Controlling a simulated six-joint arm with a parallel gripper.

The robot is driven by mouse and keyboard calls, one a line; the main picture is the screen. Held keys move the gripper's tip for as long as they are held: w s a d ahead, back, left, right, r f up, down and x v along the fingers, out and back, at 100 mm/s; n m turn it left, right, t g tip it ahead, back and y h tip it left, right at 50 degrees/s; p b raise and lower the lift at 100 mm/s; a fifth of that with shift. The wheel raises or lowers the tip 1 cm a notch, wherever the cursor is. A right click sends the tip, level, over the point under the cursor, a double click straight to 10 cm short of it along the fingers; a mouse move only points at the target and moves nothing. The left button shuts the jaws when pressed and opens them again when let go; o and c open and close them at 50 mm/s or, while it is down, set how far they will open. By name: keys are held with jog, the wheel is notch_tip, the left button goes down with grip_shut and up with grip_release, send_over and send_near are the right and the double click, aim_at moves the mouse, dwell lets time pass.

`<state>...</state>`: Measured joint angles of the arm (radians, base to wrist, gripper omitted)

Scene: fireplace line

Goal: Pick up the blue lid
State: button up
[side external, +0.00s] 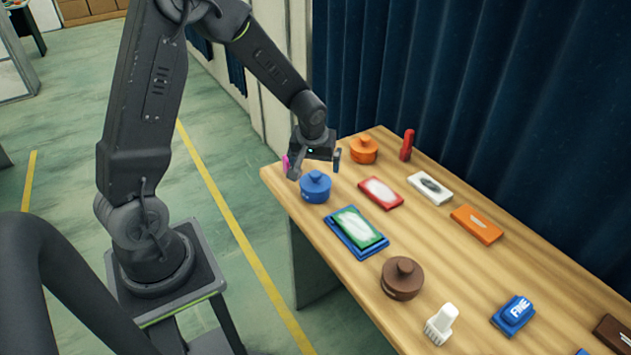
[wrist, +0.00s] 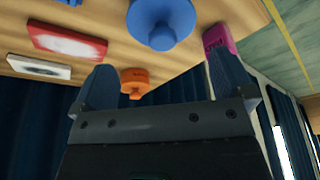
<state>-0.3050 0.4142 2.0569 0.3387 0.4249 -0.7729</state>
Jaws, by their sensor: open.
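The blue lid (side external: 315,187) is round with a knob on top and sits on the wooden table near its left end. It also shows at the top of the wrist view (wrist: 160,22). My gripper (side external: 312,164) is open and empty, just above and behind the blue lid in the side view. In the wrist view its two fingers (wrist: 165,80) point toward the table, and the lid lies beyond the gap between them, apart from both.
An orange lid (side external: 363,150) stands close behind my gripper. A pink object (wrist: 219,40) shows beside one finger. A red-and-white block (side external: 380,193) and a green-and-white block on a blue base (side external: 357,231) lie near the blue lid. A dark curtain (side external: 450,80) hangs behind the table.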

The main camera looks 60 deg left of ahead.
aim_at(315, 173)
jog(key=shift+x, duration=2.95)
jog(key=shift+s+a, duration=0.1)
jog(key=shift+s, duration=0.05)
jog(key=shift+c, duration=0.3)
jog(key=c, duration=0.6)
